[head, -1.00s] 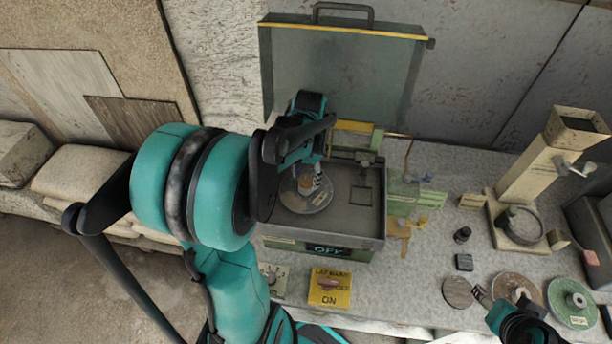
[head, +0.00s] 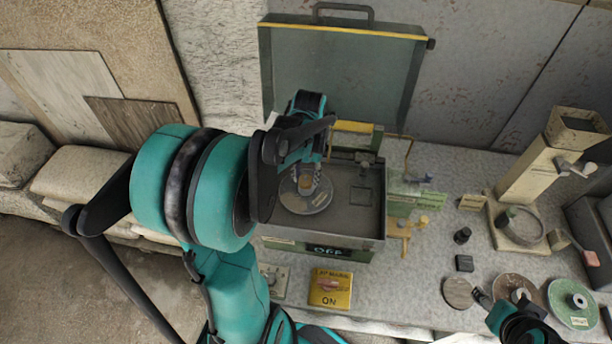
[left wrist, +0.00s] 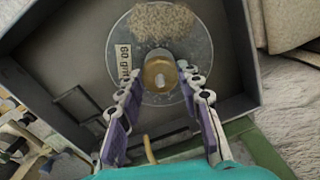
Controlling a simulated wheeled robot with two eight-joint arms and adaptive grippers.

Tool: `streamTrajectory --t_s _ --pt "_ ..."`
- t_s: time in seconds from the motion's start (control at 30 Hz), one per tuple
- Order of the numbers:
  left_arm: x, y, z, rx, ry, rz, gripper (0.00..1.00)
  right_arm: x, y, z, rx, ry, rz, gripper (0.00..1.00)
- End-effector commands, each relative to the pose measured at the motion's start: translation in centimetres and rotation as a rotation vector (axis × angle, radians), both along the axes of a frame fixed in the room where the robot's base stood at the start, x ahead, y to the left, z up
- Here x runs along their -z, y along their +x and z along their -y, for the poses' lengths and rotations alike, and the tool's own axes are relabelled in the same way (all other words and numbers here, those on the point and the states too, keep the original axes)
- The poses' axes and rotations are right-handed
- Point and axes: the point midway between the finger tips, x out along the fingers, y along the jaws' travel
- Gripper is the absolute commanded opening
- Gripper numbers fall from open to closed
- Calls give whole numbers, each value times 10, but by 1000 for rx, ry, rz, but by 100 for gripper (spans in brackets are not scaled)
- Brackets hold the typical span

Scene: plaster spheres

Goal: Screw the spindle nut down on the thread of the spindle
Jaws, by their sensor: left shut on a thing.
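The spindle nut (left wrist: 160,74) is a small brass-coloured round piece at the centre of a grey disc (left wrist: 115,45) labelled "60 grit", inside an open machine box. In the head view the nut (head: 305,182) and the disc (head: 310,203) show under my left gripper (head: 307,178). In the left wrist view my left gripper (left wrist: 161,78) has a finger on each side of the nut and is shut on it.
The box (head: 365,225) has a raised lid (head: 340,75) behind it and an "OFF" sign in front. A yellow switch box (head: 330,290) marked "ON" stands before it. Discs, including a green one (head: 560,300), and a cream stand (head: 528,175) are on the right.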

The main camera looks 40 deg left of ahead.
Motion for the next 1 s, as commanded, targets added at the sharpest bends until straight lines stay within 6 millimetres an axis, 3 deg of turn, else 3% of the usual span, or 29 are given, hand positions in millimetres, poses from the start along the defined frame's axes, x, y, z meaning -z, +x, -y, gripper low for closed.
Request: streamTrajectory --t_s 0.17,0.8,1.0 --pt "0 0 0 212 2 -1 2 1 0 0 0 0 0 60" --pt "1 0 -1 1299 2 0 2 4 0 0 0 0 0 60" --pt "1 0 -1 1483 2 1 2 4 0 0 0 0 0 60"
